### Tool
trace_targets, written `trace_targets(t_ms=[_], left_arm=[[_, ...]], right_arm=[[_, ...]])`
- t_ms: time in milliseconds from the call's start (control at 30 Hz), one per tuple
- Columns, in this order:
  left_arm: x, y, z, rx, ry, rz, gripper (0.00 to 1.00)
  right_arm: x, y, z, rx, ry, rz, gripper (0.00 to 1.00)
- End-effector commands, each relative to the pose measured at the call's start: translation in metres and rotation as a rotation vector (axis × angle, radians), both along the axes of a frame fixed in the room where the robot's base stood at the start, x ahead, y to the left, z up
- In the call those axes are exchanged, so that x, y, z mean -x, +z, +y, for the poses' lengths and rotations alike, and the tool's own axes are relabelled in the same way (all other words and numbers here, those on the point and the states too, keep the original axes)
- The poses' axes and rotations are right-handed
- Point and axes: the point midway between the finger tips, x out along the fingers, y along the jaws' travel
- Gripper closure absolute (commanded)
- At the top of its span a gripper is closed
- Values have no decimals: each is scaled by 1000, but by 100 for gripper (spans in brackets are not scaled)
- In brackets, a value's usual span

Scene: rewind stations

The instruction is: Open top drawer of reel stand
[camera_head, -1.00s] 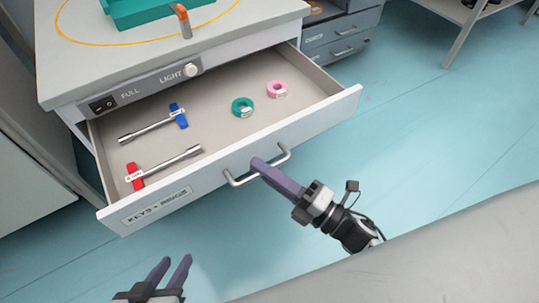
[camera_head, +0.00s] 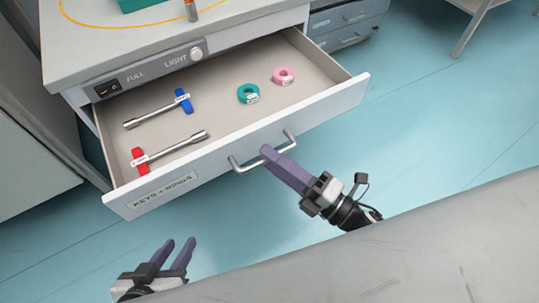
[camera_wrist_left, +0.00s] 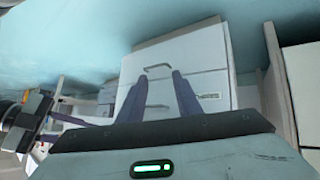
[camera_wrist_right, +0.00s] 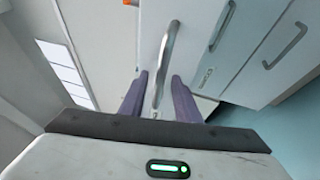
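The top drawer of the reel stand (camera_head: 190,14) is pulled far out. Its front (camera_head: 225,165) is labelled "KEYS + RINGS" and has a metal bar handle (camera_head: 238,165). My right gripper (camera_head: 266,151) is at this handle. In the right wrist view its fingers (camera_wrist_right: 158,78) stand apart, with the bar (camera_wrist_right: 168,50) between them and gaps beside it. My left gripper (camera_head: 178,243) is open and empty, low in front of the drawer and apart from it.
In the drawer lie a blue-headed tool (camera_head: 183,101), a red-headed tool (camera_head: 139,161), a teal ring (camera_head: 248,93) and a pink ring (camera_head: 283,76). A grey drawer cabinet (camera_head: 345,30) stands behind at right. The blue floor (camera_head: 430,110) to the right is clear.

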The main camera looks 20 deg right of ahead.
Motion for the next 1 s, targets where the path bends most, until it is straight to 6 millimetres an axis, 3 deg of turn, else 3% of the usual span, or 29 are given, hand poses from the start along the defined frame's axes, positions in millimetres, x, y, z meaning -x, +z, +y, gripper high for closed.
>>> trace_targets(t_ms=[300, 500, 1000], left_arm=[[-2, 7, 3, 1, 12, -23, 69], [1, 6, 6, -1, 19, -24, 69], [5, 3, 5, 0, 20, -14, 69]], right_arm=[[49, -12, -37, 2, -1, 5, 70], [68, -16, -52, 3, 0, 2, 70], [73, -16, -56, 2, 0, 0, 70]])
